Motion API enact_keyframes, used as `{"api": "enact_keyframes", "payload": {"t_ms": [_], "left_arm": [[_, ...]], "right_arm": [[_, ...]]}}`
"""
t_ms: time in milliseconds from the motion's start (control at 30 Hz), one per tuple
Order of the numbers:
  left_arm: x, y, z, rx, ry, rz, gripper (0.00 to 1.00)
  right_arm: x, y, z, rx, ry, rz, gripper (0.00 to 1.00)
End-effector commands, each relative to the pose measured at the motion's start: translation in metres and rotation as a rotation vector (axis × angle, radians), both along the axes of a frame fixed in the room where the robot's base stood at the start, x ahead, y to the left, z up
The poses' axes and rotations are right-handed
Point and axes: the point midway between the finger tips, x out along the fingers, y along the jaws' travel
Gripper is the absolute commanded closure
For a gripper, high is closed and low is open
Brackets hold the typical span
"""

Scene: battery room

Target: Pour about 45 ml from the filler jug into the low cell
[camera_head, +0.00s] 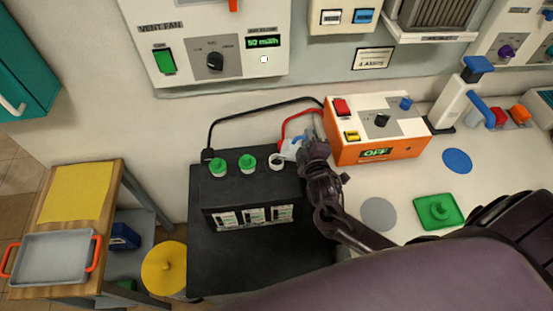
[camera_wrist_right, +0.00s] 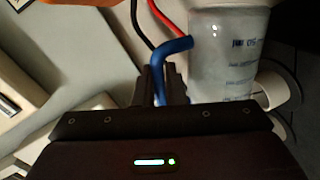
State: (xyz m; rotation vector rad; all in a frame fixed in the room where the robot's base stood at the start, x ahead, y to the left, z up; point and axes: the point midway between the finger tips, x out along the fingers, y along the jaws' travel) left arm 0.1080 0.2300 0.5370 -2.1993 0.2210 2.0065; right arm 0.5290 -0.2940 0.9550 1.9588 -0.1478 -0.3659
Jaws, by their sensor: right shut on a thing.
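The black battery (camera_head: 225,185) stands left of centre, with two green caps (camera_head: 247,162) on its left and middle cells. The right cell (camera_head: 277,160) is uncapped and shows a white-rimmed opening. The small translucent filler jug (camera_head: 291,149) is just above and right of that opening. My right gripper (camera_head: 308,147) is shut on its blue handle. In the right wrist view the fingers (camera_wrist_right: 160,85) grip the blue handle beside the jug (camera_wrist_right: 228,55), which has blue markings. I cannot make out any stream or the liquid level. My left gripper is out of view.
An orange charger (camera_head: 347,152) reading OFF stands behind right, with black and red cables running to the battery. A green tray (camera_head: 420,217) holding a green cap lies on the bench at right. A cart with a grey tray (camera_head: 50,262) and a yellow round lid (camera_head: 163,270) are at left.

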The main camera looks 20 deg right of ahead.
Motion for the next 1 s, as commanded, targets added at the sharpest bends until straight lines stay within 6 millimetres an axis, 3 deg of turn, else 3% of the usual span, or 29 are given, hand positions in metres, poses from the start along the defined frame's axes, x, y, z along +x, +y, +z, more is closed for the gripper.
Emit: {"api": "enact_keyframes", "payload": {"t_ms": [333,433,567,600,800,1000], "left_arm": [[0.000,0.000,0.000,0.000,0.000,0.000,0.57],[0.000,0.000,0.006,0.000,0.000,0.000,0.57],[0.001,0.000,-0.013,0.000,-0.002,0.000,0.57],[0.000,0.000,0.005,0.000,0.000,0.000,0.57],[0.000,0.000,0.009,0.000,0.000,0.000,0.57],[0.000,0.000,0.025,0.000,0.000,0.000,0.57]], "right_arm": [[0.000,0.000,0.001,-0.006,0.001,0.000,1.00],[-0.004,-0.009,0.004,0.095,-0.032,-0.001,1.00],[-0.008,-0.020,-0.018,0.269,-0.094,-0.002,1.00],[-0.008,-0.022,0.002,0.318,-0.114,0.000,1.00],[-0.009,-0.025,0.008,0.405,-0.144,0.003,1.00],[-0.011,-0.030,0.027,0.481,-0.172,0.001,1.00]]}}
